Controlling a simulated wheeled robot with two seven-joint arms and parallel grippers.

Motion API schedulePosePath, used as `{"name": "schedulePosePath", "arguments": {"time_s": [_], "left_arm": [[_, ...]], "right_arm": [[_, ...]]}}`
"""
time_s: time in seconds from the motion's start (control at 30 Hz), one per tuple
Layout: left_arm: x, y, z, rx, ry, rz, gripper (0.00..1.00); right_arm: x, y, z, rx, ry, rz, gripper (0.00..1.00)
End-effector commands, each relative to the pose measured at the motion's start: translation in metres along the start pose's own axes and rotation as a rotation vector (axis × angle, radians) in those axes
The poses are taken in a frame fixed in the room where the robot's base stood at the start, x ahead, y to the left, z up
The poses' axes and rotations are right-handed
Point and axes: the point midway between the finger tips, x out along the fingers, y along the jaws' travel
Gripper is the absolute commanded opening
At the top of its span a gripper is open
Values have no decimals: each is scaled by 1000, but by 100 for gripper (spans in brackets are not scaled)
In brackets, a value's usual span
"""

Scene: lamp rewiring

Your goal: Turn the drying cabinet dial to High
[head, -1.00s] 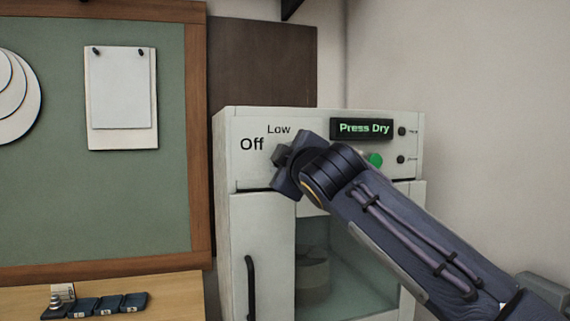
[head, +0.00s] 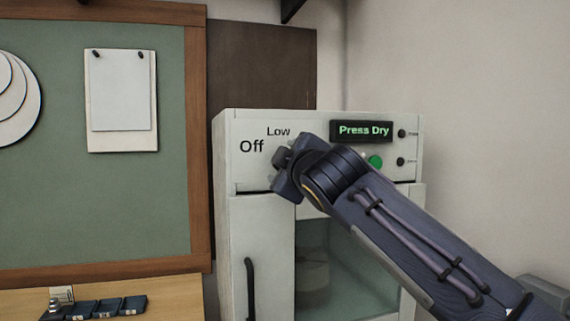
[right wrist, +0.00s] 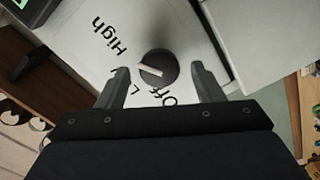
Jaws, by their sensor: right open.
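The drying cabinet (head: 260,220) is a pale box with a control panel marked Off and Low in the head view. Its dark round dial (right wrist: 158,62) shows in the right wrist view, with a white pointer line. The line points left, between the High label (right wrist: 110,36) and the partly hidden Low label. The Off label (right wrist: 172,98) is below the dial. My right gripper (right wrist: 160,72) is open, one finger on each side of the dial, with gaps visible. In the head view my right gripper (head: 282,172) hides the dial. My left gripper is out of view.
A display (head: 362,131) on the panel reads "Press Dry", with a green button (head: 375,162) below it. The cabinet door has a dark handle (head: 250,288) and a window. A green pinboard (head: 120,200) hangs at left, above a wooden bench (head: 180,290).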

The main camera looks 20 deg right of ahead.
Motion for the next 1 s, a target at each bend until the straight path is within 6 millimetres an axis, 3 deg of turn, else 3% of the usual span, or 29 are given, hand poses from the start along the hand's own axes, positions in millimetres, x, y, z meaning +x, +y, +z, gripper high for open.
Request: {"name": "schedulePosePath", "arguments": {"time_s": [0.3, 0.43, 1.0], "left_arm": [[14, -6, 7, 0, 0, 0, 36], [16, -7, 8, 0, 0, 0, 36], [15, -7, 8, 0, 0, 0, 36]], "right_arm": [[-53, -1, 1, 1, 3, 2, 61], [-67, -1, 0, 1, 2, 1, 61], [-74, -2, 4, 8, -8, -9, 61]]}}
